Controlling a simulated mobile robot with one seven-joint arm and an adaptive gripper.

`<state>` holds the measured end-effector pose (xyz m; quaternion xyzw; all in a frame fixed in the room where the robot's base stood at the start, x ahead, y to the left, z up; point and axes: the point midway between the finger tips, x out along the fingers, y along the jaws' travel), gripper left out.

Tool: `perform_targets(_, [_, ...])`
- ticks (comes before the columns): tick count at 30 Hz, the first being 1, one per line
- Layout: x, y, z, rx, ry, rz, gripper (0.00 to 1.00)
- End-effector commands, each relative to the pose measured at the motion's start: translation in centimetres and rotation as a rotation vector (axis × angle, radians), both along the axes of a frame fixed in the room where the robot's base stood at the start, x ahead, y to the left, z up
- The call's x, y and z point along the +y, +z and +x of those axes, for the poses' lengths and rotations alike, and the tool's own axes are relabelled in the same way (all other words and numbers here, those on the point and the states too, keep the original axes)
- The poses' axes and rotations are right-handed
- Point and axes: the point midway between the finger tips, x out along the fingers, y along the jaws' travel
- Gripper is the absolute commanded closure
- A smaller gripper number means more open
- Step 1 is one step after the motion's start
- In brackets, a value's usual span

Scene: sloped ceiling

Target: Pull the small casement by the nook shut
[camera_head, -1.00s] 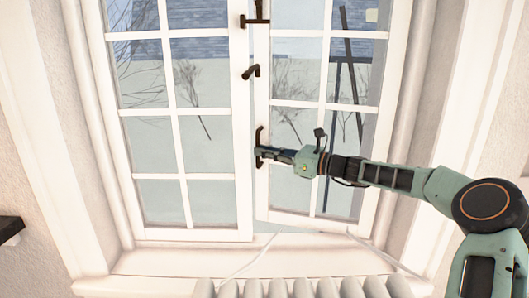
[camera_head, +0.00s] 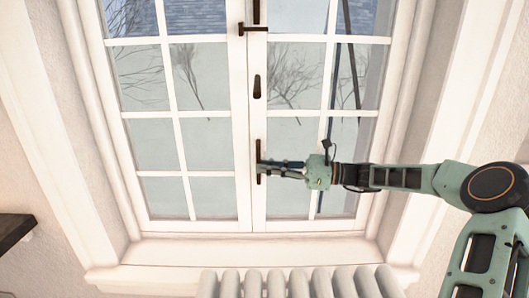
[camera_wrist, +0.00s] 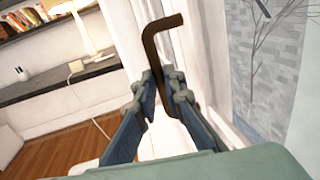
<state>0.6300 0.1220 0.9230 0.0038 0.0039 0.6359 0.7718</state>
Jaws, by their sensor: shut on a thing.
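The right casement sash (camera_head: 309,229) of the white window has several panes. Its edge lies against the left sash (camera_head: 187,226), with no clear gap between them in the head view. A dark pull handle (camera_head: 258,148) is low on the right sash's inner edge. My gripper (camera_head: 264,169) reaches in from the right and is shut on this handle. In the wrist view, the bent dark handle (camera_wrist: 151,50) stands between my gripper's fingers (camera_wrist: 158,92), which partly hide its lower end.
A dark latch (camera_head: 257,87) and a crossed catch (camera_head: 252,29) sit higher along the meeting edges. A white radiator (camera_head: 297,284) stands below the sill (camera_head: 245,250). A lamp (camera_wrist: 90,28) on a dark shelf (camera_wrist: 55,85) shows in the wrist view.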

Motion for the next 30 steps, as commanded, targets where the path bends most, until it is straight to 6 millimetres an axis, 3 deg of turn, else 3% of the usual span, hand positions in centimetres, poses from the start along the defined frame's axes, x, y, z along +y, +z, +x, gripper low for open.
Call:
perform_targets(11, [-0.2, -0.4, -0.9, 0.003, 0.022, -0.002, 1.0])
perform_targets(12, [-0.2, -0.4, -0.9, 0.004, 0.022, -0.002, 0.88])
perform_targets(17, [-0.2, -0.3, -0.8, 0.003, 0.02, -0.001, 0.73])
perform_targets(25, [-0.3, -0.2, -0.6, 0.001, 0.016, -0.001, 0.73])
perform_targets(30, [-2.2, -0.1, -0.9, 0.001, 0.013, -0.001, 0.73])
